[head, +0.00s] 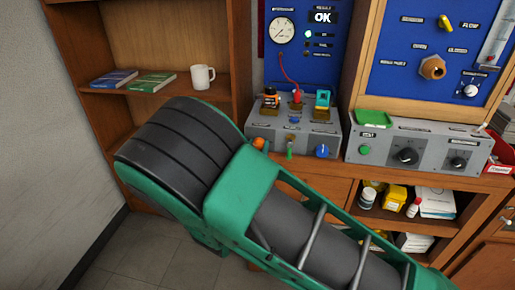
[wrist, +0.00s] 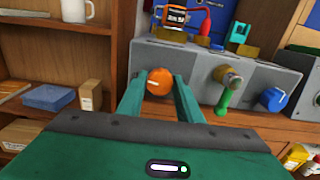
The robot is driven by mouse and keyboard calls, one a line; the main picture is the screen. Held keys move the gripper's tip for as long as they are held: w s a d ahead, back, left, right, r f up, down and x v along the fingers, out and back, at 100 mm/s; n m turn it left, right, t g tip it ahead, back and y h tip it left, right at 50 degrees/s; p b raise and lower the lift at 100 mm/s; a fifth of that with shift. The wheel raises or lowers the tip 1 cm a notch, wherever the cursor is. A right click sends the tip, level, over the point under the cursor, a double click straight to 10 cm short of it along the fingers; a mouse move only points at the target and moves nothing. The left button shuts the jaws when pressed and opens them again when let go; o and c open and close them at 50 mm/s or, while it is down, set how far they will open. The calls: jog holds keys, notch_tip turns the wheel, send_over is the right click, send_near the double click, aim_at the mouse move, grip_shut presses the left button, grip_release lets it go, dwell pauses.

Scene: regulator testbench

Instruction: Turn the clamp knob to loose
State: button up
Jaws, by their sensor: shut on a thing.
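A round orange knob (wrist: 160,82) with a short white mark is on the left of the front face of a grey bench unit (wrist: 205,65). I take it for the clamp knob, but I cannot read its label. The white mark lies nearly level in the wrist view. My gripper (wrist: 160,88) is shut on the orange knob, with one green finger on each side of it. In the head view the orange knob (head: 260,144) shows just past my arm, and my gripper is hidden there.
A green lever (wrist: 224,98) hanging from a brass fitting and a blue knob (wrist: 273,98) are to the right on the same face. Small fixtures, including a red one (head: 297,97), stand on top. A second grey unit (head: 415,145) stands farther right. A wooden shelf (head: 160,85) is on the left.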

jog(key=shift+s+a+f+n, duration=0.15)
jog(key=shift+f+n, duration=0.15)
jog(key=shift+n, duration=0.7)
jog(key=o, duration=1)
jog(key=shift+o, duration=0.2)
jog(key=shift+r, duration=0.1)
jog(key=v, duration=1)
jog(key=shift+s, duration=0.2)
